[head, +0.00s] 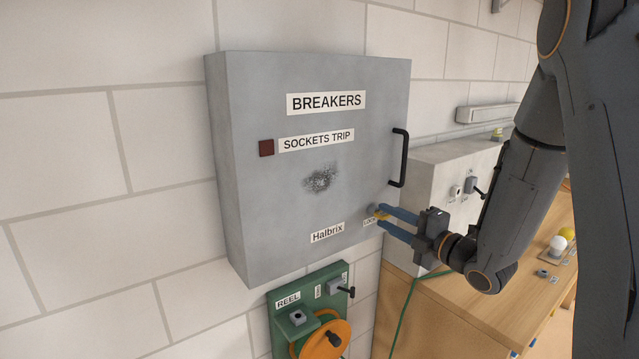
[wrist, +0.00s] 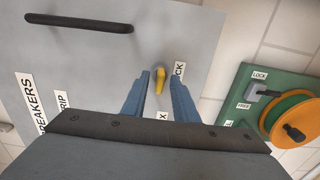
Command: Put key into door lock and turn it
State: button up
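The grey cabinet door (head: 310,110) labelled BREAKERS is closed and has a black handle (head: 400,158) on its right side. The yellow key (wrist: 160,82) is at the round grey lock (wrist: 157,70) near the door's lower right; how deep it sits is hidden. The key also shows small in the head view (head: 380,212), beside the lock label. My gripper (head: 383,215) has its blue fingers apart, pointing at the door. In the wrist view the fingertips (wrist: 161,80) are on either side of the key, with narrow gaps showing.
Below the cabinet, a green panel (head: 279,308) carries an orange reel (head: 322,342) and a small lever. To the right, a grey box (head: 420,178) with a switch stands on a wooden bench (head: 470,310) with bulbs. The wall left of the cabinet is bare.

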grip_shut()
jog(key=shift+w+a+r, duration=0.1)
dwell(1.0)
